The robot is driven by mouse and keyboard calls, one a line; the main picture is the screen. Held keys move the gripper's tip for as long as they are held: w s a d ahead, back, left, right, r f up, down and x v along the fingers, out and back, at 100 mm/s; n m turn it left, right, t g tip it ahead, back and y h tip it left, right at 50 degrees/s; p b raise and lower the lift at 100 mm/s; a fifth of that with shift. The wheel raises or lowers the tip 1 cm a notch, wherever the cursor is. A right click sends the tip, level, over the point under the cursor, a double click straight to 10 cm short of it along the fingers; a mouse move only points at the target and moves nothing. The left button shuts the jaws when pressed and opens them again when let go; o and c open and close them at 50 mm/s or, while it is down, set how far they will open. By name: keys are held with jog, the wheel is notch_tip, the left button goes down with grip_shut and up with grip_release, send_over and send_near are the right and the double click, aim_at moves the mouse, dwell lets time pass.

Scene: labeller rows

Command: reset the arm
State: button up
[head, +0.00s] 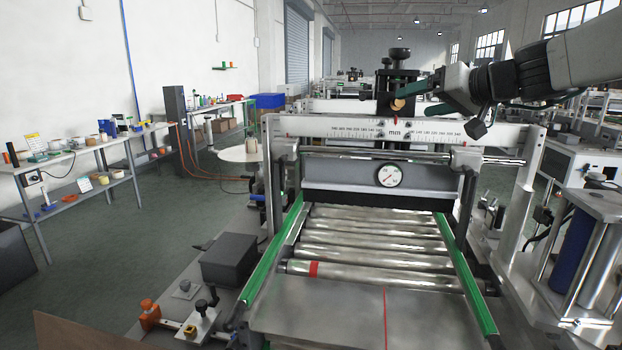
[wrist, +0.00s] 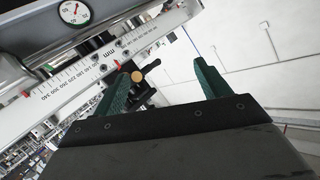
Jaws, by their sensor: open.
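My gripper (head: 412,100) is at the upper right in the head view, with the arm reaching in from the right edge. Its two green fingers stand apart in the wrist view (wrist: 162,84), with nothing seen held between them. In the head view the fingers overlap the black slider post (head: 401,56) and its brass knob (head: 398,104) above the scale beam. The brass knob also shows in the wrist view (wrist: 137,76), beside the left finger. I cannot tell whether finger and slider touch.
A ruler beam (head: 340,129) crosses a roller conveyor with green side rails (head: 272,258). A round dial (head: 389,176) sits below the beam. A blue cylinder (head: 580,245) stands at right. Cluttered benches (head: 75,153) line the left wall; the floor between (head: 130,235) is open.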

jog(key=s+a+f+m+g+h, duration=0.25)
jog(key=s+f+g, duration=0.45)
jog(key=s+f, duration=1.05)
jog(key=s+d+f+g+h, duration=0.1)
jog(key=s+d+f+h, duration=0.2)
jog(key=s, duration=0.6)
jog(key=s+d+f+g+h, duration=0.2)
jog(key=s+d+f+h, duration=0.1)
jog(key=s, duration=0.6)
jog(key=shift+d+f, duration=0.4)
jog(key=shift+d, duration=0.2)
